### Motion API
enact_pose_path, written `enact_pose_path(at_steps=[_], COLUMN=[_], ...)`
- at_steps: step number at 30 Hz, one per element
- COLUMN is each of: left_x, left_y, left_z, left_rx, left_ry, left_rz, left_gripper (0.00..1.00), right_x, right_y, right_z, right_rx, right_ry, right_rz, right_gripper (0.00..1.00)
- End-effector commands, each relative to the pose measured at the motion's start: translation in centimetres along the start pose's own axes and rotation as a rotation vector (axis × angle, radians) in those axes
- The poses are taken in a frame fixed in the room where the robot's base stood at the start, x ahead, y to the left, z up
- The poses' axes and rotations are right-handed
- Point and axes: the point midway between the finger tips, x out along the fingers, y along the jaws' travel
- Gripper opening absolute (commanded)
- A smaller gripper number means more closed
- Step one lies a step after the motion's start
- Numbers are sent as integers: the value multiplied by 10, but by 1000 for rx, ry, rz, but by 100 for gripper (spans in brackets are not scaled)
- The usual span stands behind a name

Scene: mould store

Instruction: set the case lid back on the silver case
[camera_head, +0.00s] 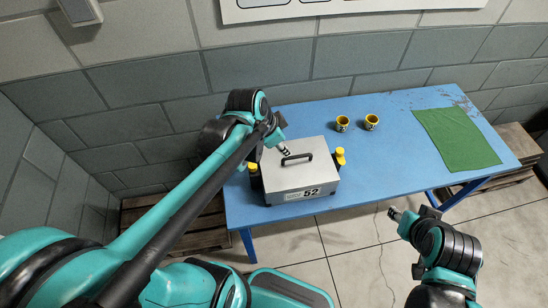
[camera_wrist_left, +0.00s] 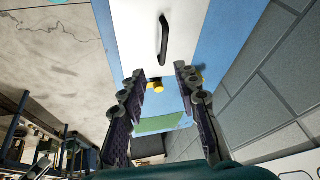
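The silver case (camera_head: 300,193) stands on the left part of the blue table, with a label reading 52 on its front. The case lid (camera_head: 296,172), flat and grey with a black handle (camera_head: 297,158), lies on top of the case and looks level. In the left wrist view the pale lid (camera_wrist_left: 135,25) and its handle (camera_wrist_left: 163,40) show beyond the fingertips. My left gripper (camera_wrist_left: 161,72) is open and empty, apart from the handle; in the head view it is beside the lid's back left corner. My right gripper (camera_head: 394,213) hangs in front of the table; its opening is unclear.
Yellow-and-black objects (camera_head: 340,157) stand close against both sides of the case. Two yellow cups (camera_head: 371,121) stand at the back of the blue table (camera_head: 375,175). A green mat (camera_head: 458,140) lies at the right. The table's middle is clear. A block wall rises behind.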

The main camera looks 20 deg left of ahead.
Motion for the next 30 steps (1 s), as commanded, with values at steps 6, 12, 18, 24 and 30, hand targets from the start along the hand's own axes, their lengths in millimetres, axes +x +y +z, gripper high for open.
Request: enact_pose_path(at_steps=[6, 12, 18, 24, 30], left_x=[-38, -51, -54, -54, -36], left_y=[38, 55, 59, 58, 61], left_z=[31, 52, 57, 57, 65], left_rx=[-371, -608, -680, -681, -680], left_ry=[47, 123, 152, 151, 151], left_rz=[-148, -224, -242, -242, -241], left_gripper=[31, 31, 31, 31, 31], right_x=[0, 0, 0, 0, 15], right_y=[0, 0, 0, 0, 0], right_z=[0, 0, 0, 0, 11], right_rx=[0, 0, 0, 0, 0], right_ry=[0, 0, 0, 0, 0], right_rz=[0, 0, 0, 0, 0], right_gripper=[40, 40, 40, 40, 40])
